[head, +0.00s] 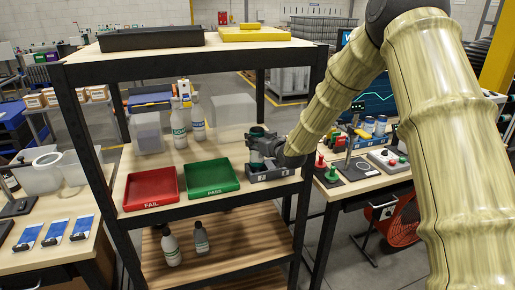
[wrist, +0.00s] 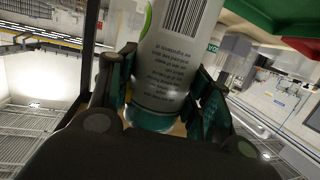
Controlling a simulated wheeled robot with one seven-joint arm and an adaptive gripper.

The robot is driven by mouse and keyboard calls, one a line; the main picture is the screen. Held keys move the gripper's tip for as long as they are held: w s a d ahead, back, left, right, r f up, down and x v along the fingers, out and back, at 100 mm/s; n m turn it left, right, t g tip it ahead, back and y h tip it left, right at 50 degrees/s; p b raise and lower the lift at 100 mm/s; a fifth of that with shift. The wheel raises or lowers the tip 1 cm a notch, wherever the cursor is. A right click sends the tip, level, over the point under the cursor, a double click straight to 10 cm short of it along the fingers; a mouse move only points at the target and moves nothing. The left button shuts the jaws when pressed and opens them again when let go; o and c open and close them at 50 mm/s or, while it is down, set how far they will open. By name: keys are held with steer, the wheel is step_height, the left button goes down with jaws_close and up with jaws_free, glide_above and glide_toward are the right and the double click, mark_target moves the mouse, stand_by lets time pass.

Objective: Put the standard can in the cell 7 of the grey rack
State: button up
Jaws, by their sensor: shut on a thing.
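My gripper (head: 262,147) is over the grey rack (head: 272,176) on the middle shelf, at the right end beside the green tray. In the wrist view my gripper (wrist: 165,95) is shut on the standard can (wrist: 175,60), which is white with a barcode, small print, a green mark and a teal end. The teal-padded fingers press on both sides of it. In the head view the can is mostly hidden by the gripper. The rack's cells and numbers are too small or covered to read, and I cannot tell whether the can touches the rack.
The green PASS tray (head: 211,178) and red FAIL tray (head: 151,188) lie left of the rack. White bottles (head: 178,122) and clear bins stand behind them. A dark shelf post (head: 308,130) rises close to the rack's right.

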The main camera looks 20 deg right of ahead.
steer(key=f, duration=0.1)
steer(key=f+p, duration=0.1)
steer(key=f, duration=0.1)
steer(key=shift+s+d+f+p, duration=0.1)
steer(key=shift+s+f+p, duration=0.15)
steer(key=shift+f+p, duration=0.1)
steer(key=shift+s+r, duration=0.15)
steer(key=shift+s, duration=0.1)
steer(key=shift+w+f, duration=0.1)
steer(key=shift+f, duration=0.1)
steer(key=o, duration=0.7)
steer(key=shift+o, duration=0.2)
steer(key=shift+r, duration=0.15)
steer(key=b+v, duration=0.4)
steer(key=v, duration=0.8)
